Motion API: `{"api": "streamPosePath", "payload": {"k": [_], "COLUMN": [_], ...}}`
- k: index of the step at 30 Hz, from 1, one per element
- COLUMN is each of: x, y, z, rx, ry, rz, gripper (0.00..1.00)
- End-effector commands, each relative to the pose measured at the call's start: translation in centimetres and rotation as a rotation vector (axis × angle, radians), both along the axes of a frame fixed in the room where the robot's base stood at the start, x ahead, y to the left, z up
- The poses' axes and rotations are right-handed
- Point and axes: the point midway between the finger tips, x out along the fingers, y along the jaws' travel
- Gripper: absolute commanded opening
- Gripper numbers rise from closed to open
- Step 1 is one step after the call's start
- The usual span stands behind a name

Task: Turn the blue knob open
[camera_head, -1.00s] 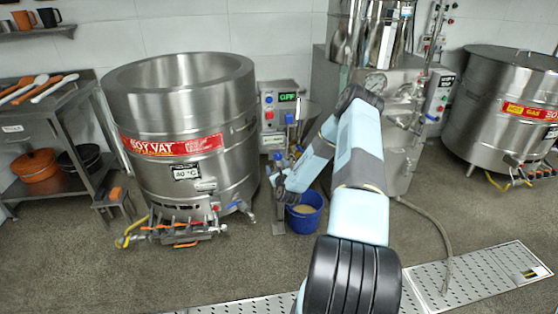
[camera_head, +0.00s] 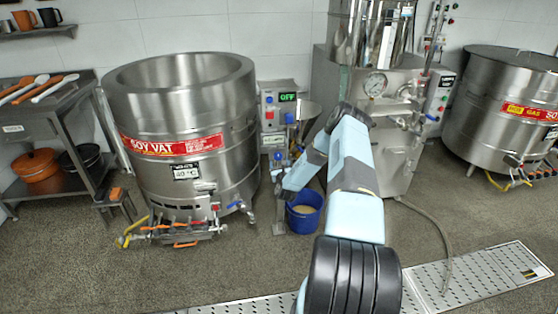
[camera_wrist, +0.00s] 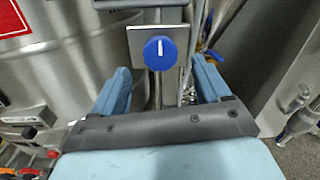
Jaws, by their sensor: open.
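The blue knob (camera_wrist: 160,53) is round with a white pointer line, and sits on a small metal plate (camera_wrist: 139,44). In the wrist view the pointer stands upright. My gripper (camera_wrist: 160,68) is open, with one blue finger low on each side of the knob in the picture. I see no contact with the knob. In the head view my arm reaches down to the area between the soy vat (camera_head: 190,110) and the mill (camera_head: 385,120). A small blue spot there may be the knob, but it is too small to tell.
A control box (camera_head: 268,98) with a green display stands behind my arm. A blue bucket (camera_head: 304,219) with pale contents stands on the floor below. Valves and pipes (camera_head: 180,230) line the vat's front base. A hose (camera_head: 435,225) lies on the floor to the right.

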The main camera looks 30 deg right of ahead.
Motion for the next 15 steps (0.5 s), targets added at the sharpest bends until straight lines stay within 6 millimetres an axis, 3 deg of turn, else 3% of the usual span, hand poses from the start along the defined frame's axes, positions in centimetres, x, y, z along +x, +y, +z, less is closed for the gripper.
{"api": "streamPosePath", "payload": {"k": [6, 15], "x": [2.9, 4.2], "y": [-1.0, -1.5], "z": [0.0, 0.0], "rx": [-0.001, -0.001], "ry": [-0.001, 0.000], "rz": [0.000, 0.000], "gripper": [0.76, 0.76]}}
